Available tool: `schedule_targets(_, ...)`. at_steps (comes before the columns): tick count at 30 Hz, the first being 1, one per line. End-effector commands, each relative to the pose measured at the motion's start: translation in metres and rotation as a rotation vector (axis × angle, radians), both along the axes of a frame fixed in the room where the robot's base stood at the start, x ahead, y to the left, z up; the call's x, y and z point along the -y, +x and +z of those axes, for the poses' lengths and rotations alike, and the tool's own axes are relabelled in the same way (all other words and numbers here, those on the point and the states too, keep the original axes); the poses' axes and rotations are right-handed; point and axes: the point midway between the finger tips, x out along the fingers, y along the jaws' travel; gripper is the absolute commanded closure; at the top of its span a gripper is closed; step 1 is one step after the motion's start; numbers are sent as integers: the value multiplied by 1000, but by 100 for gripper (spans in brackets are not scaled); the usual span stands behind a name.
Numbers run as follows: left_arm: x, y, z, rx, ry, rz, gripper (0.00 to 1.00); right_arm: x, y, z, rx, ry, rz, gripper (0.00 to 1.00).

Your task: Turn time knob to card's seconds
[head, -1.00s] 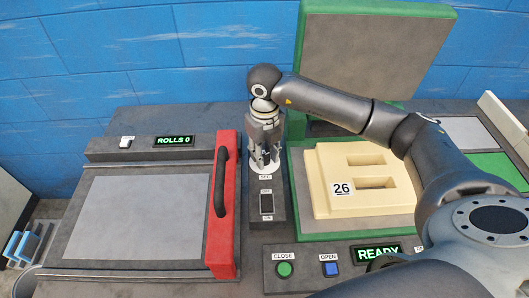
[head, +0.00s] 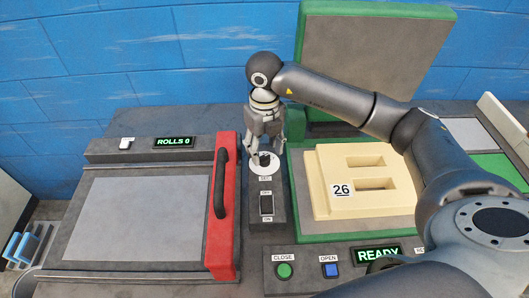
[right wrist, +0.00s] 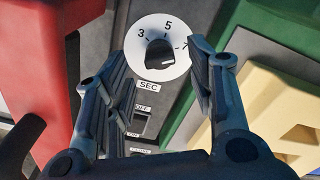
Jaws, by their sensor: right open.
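The time knob (right wrist: 158,54) is black and sits on a round white dial (right wrist: 142,27) marked 3, 5 and 7, above a SEC label. I cannot tell for sure which mark it points to. In the head view the knob (head: 265,160) stands at the back of the switch panel. My right gripper (head: 266,153) is open just above the dial. In the right wrist view its fingers (right wrist: 162,75) spread to both sides of the knob, apart from it. A white card (head: 342,189) reading 26 lies on the cream foam mould (head: 325,165). My left gripper is out of view.
An OFF/ON switch (head: 266,203) sits in front of the dial. A red bar with a black handle (head: 219,185) is close on the left, and the green-framed press (head: 300,208) on the right. CLOSE (head: 284,271) and OPEN (head: 330,269) buttons are in front.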

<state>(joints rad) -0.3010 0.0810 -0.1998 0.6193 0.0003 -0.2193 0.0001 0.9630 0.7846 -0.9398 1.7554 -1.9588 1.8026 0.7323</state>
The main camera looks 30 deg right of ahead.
Motion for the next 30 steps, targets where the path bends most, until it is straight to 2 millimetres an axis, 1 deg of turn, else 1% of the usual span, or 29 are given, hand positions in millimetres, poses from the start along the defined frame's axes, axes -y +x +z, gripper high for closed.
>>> schedule_targets(1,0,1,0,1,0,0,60,0,2,12,6,0,0,50)
schedule_targets(6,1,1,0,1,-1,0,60,0,1,50,6,0,0,50)
schedule_targets(9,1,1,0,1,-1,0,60,0,1,68,4,0,0,50)
schedule_targets(12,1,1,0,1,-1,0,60,0,1,81,3,0,0,50)
schedule_targets(15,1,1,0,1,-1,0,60,0,1,88,2,-1,-1,50)
schedule_targets(18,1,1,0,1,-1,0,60,0,1,92,2,0,-1,50)
schedule_targets(30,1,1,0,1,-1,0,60,0,0,92,1,0,-1,50)
